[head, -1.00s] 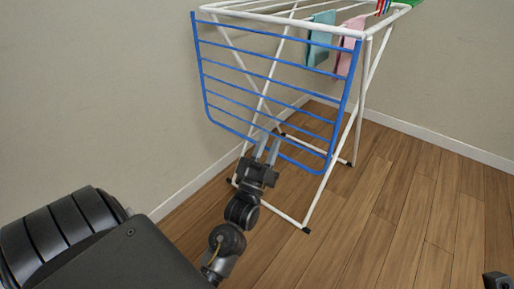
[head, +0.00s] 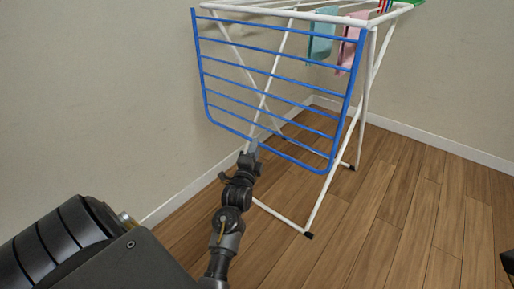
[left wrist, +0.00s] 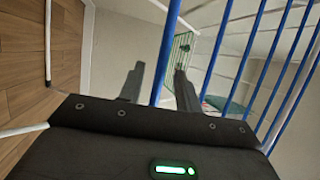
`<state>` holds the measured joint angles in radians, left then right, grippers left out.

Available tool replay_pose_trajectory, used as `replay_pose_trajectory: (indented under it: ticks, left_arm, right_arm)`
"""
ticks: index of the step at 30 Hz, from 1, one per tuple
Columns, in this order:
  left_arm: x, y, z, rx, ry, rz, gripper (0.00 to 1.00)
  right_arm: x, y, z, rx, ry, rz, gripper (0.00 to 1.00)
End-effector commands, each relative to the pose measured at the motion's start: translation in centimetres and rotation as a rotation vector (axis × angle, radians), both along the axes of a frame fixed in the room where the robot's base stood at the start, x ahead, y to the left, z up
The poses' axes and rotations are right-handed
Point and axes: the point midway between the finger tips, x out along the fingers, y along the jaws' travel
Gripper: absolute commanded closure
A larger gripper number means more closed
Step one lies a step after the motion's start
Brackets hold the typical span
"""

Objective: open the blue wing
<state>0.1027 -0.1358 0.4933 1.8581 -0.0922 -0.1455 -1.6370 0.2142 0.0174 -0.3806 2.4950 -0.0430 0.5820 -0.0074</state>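The blue wing (head: 268,72) of the white drying rack hangs down from the rack's top in the head view. It is a blue frame with several cross bars. My left gripper (head: 251,149) is at the wing's bottom bar, a little left of its middle. In the left wrist view, my left gripper (left wrist: 160,82) has its two fingers apart, with a blue bar (left wrist: 167,45) between them. I cannot tell whether either finger touches the bar. My right gripper's fingers do not show.
The white rack legs (head: 328,185) stand on the wooden floor (head: 400,220), close below and behind the wing. A teal towel (head: 321,38) and a pink towel (head: 349,50) hang on the rack. The wall (head: 100,100) is at the left.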

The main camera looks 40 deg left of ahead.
Motion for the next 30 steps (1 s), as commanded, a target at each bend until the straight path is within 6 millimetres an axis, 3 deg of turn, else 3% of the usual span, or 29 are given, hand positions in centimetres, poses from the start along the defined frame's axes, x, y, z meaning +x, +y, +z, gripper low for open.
replay_pose_trajectory:
  ticks: [6,17,25,30]
  left_arm:
    - [2.2,1.1,0.4,0.000,-0.002,0.001,0.66]
    - [2.7,1.3,0.6,0.000,0.000,0.000,0.66]
    - [2.7,1.2,0.6,0.000,-0.001,0.000,0.99]
    - [2.7,1.2,0.6,0.000,0.000,0.000,1.00]
  right_arm:
    - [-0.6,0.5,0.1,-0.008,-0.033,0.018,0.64]
    - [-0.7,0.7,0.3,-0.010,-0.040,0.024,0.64]
    - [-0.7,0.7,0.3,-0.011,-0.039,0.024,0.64]
    - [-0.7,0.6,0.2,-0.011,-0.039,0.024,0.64]
